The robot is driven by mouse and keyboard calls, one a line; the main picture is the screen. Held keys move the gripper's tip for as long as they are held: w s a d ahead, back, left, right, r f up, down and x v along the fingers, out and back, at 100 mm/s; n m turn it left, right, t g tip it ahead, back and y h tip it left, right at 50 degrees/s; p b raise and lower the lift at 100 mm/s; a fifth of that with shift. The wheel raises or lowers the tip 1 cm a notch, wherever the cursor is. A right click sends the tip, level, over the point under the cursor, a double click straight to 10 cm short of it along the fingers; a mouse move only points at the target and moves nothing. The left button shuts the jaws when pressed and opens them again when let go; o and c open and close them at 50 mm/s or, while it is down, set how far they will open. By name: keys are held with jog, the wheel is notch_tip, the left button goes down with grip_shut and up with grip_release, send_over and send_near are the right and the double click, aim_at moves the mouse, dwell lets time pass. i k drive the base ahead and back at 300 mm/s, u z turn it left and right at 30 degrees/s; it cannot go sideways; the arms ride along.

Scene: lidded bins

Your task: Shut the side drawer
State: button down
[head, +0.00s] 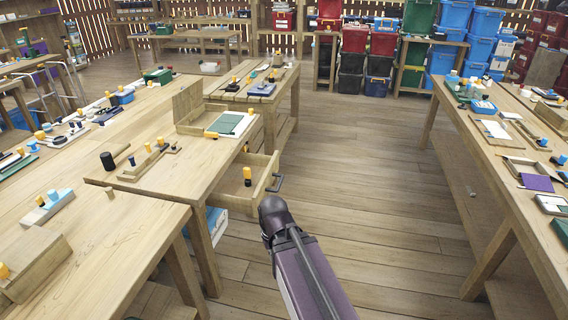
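The side drawer (229,201) is a light wooden box pulled out from the right side of the wooden table (160,187). It stands open, and its inside shows from above. A dark handle (277,183) sits on its front panel. A small yellow-topped black piece (247,176) stands inside it. My dark purple arm rises from the bottom of the view and ends just below the handle in the picture. My gripper cannot be made out; it is hidden beyond the end of the arm. Whether it touches the drawer cannot be told.
A wooden box with a raised lid (188,101) stands on the table behind the drawer. Small tools lie around it. The plank floor (350,170) right of the drawer is clear up to another long table (500,160). Coloured bins (380,45) stand at the back.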

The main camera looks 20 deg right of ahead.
aim_at(230, 193)
jog(key=i, duration=0.9)
jog(key=u, duration=0.05)
